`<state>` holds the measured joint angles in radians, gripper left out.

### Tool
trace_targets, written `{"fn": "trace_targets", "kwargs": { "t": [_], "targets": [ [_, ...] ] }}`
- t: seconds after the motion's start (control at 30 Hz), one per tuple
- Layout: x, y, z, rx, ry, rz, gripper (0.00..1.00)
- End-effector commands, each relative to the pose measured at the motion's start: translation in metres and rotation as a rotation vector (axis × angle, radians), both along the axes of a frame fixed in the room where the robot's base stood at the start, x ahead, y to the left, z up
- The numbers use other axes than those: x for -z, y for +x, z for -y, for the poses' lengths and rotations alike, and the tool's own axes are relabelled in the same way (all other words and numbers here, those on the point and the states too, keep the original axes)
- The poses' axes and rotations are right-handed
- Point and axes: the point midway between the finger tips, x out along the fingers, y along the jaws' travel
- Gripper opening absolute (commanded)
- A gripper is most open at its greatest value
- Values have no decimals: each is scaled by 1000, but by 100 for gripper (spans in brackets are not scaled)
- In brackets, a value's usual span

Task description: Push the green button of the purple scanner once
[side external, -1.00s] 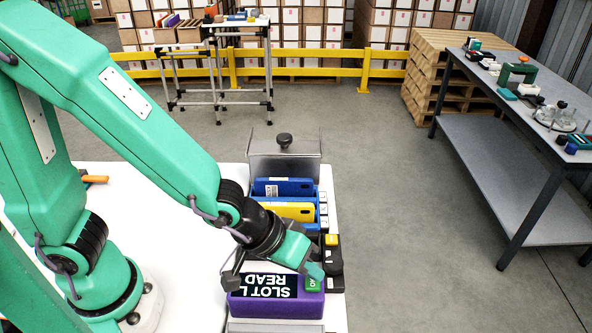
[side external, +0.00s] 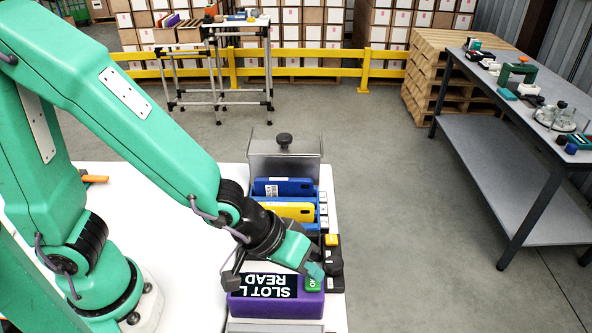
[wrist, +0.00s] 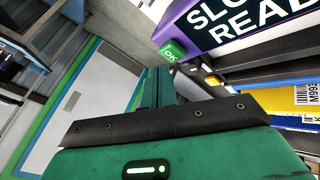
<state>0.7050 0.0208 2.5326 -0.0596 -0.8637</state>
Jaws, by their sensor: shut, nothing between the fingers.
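The purple scanner (side external: 300,308) lies at the near end of the row on the white table, with a black "SLOT L READ" label. Its green button (side external: 313,285), marked OK, is at its right end. In the wrist view the purple scanner (wrist: 188,38) is at the upper right and the green button (wrist: 173,50) is at its corner. My gripper (side external: 314,271) is shut and empty, with its tips right beside the green button. In the wrist view my gripper (wrist: 158,72) ends just below the button. I cannot tell whether the tips touch it.
A yellow device (side external: 290,211) and a blue device (side external: 283,187) stand in the row behind the scanner. A black piece with a yellow button (side external: 331,239) is close behind my fingertips. A metal end plate (side external: 284,164) closes the far end.

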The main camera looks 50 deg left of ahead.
Motion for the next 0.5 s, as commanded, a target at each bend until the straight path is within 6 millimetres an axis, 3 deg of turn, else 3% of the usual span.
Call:
{"fn": "trace_targets", "kwargs": {
  "t": [0.5],
  "targets": [
    [5, 1, -1, -1, 3, -1, 0]
  ]
}}
